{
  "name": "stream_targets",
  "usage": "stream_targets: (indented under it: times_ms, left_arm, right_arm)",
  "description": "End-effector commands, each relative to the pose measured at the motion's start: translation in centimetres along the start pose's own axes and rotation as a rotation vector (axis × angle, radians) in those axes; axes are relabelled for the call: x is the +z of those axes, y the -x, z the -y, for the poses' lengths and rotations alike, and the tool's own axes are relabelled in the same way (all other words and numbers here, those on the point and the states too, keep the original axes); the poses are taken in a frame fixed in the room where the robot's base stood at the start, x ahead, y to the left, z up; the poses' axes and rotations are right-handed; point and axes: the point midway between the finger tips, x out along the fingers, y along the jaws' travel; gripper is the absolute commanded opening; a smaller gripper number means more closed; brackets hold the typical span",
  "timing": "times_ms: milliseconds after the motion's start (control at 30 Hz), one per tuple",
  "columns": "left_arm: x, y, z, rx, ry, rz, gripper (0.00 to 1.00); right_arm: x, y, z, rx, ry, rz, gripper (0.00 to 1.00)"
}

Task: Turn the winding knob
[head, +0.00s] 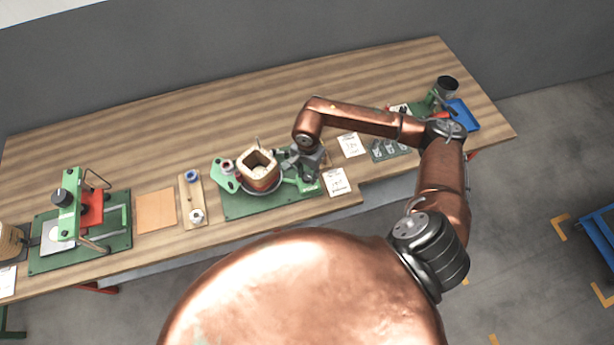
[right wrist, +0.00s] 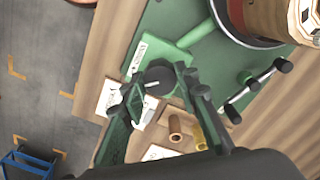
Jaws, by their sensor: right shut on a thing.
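The winding station has a green base plate (head: 245,209) on the bench, with a square-cored copper coil (head: 258,176) on a round grey disc. The coil also shows at the top right of the right wrist view (right wrist: 270,18). The winding knob (right wrist: 158,76) is a dark round knob on a green block, beside a white label. My right gripper (head: 309,164) is at the right end of the station. In the right wrist view its two fingers (right wrist: 164,88) stand on either side of the knob and are shut on it. In the head view the gripper hides the knob. My left gripper is not seen.
A green press with red parts (head: 91,208) stands on the left. An orange-brown sheet (head: 156,211) and a wooden strip with small parts (head: 191,190) lie between it and the station. A blue tray (head: 463,116) and black cup (head: 447,87) are far right. The back of the bench is clear.

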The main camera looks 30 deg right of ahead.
Motion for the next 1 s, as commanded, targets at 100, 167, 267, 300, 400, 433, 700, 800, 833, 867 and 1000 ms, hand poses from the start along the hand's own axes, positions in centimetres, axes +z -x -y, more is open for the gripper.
stream_targets:
  times_ms: [100,167,267,300,400,433,700,800,833,867,1000]
  left_arm:
    - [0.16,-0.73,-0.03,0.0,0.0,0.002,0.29]
    - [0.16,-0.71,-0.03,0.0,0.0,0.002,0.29]
    - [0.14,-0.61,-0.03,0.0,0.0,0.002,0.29]
    - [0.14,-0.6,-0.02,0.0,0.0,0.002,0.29]
    - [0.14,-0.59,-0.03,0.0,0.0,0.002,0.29]
    - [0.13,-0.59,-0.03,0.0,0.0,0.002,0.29]
    - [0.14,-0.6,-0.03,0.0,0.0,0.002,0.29]
    - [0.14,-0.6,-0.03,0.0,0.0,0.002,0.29]
    - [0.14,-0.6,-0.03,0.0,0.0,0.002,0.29]
    - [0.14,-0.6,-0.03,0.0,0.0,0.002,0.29]
    - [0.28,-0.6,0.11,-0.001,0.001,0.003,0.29]
  right_arm:
    - [-0.05,-0.12,0.06,-0.001,0.032,-0.002,0.04]
    - [-0.02,-0.03,0.04,-0.001,0.036,-0.001,0.04]
    - [0.0,0.07,0.02,-0.001,0.037,0.0,0.04]
    - [0.0,0.08,0.02,-0.001,0.037,0.0,0.04]
    - [0.0,0.08,0.03,-0.001,0.036,0.0,0.04]
    - [0.0,0.08,0.02,-0.001,0.036,0.0,0.3]
    - [0.01,0.04,0.0,0.0,0.035,0.0,0.46]
    - [0.01,0.03,-0.01,0.0,0.035,0.0,0.46]
    - [0.01,0.03,-0.01,0.0,0.035,0.0,0.46]
    - [0.01,0.03,-0.01,0.0,0.035,0.0,0.46]
    - [-0.01,0.37,0.02,-0.001,0.036,0.0,0.46]
